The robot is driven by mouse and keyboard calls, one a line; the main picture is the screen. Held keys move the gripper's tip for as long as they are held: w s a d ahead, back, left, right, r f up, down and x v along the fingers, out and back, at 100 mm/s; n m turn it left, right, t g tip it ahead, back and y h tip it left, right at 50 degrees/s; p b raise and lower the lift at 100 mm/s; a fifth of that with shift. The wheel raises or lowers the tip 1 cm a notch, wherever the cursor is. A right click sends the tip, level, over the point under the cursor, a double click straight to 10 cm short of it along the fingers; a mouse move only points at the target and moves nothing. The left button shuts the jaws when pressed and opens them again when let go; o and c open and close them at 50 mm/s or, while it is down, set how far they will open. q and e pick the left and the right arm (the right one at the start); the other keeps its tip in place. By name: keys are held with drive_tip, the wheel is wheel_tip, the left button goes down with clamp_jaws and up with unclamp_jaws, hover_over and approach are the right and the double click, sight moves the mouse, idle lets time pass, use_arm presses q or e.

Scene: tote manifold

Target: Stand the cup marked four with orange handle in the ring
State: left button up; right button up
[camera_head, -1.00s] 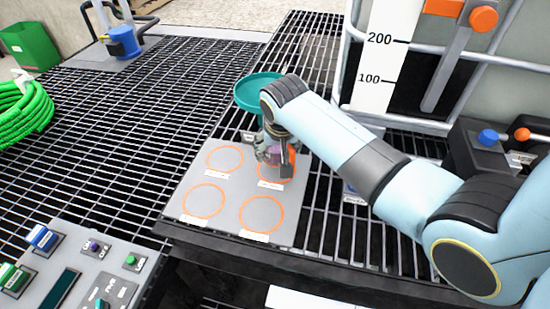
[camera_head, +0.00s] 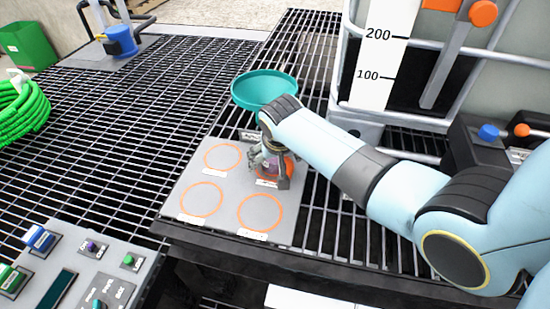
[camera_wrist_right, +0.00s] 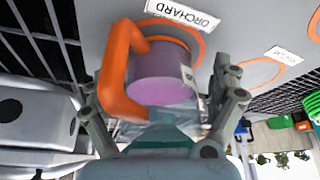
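The cup (camera_wrist_right: 165,78) with the orange handle (camera_wrist_right: 115,72) has a purple part and a white label I cannot read. In the right wrist view it is between the fingers of my right gripper (camera_wrist_right: 160,110), which appears shut on it. In the head view my right gripper (camera_head: 270,168) is over the back right orange ring of the grey plate (camera_head: 228,190). The arm and fingers partly hide cup and ring. The ring's edge (camera_wrist_right: 200,45) shows beside the cup, by an "ORCHARD" label (camera_wrist_right: 183,13). I cannot tell whether the cup touches the plate. My left gripper is out of view.
Three other orange rings on the plate are empty. A teal dish (camera_head: 264,88) stands just behind the plate. A control panel (camera_head: 75,265) is at front left, a tank with a scale (camera_head: 385,60) at back right. The grating (camera_head: 130,120) to the left is largely clear.

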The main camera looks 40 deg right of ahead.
drive_tip(key=shift+s+a+r, duration=0.1)
drive_tip(key=shift+r, duration=0.45)
drive_tip(key=p+v, duration=0.2)
drive_tip(key=v, duration=0.9)
drive_tip(key=shift+s, duration=0.1)
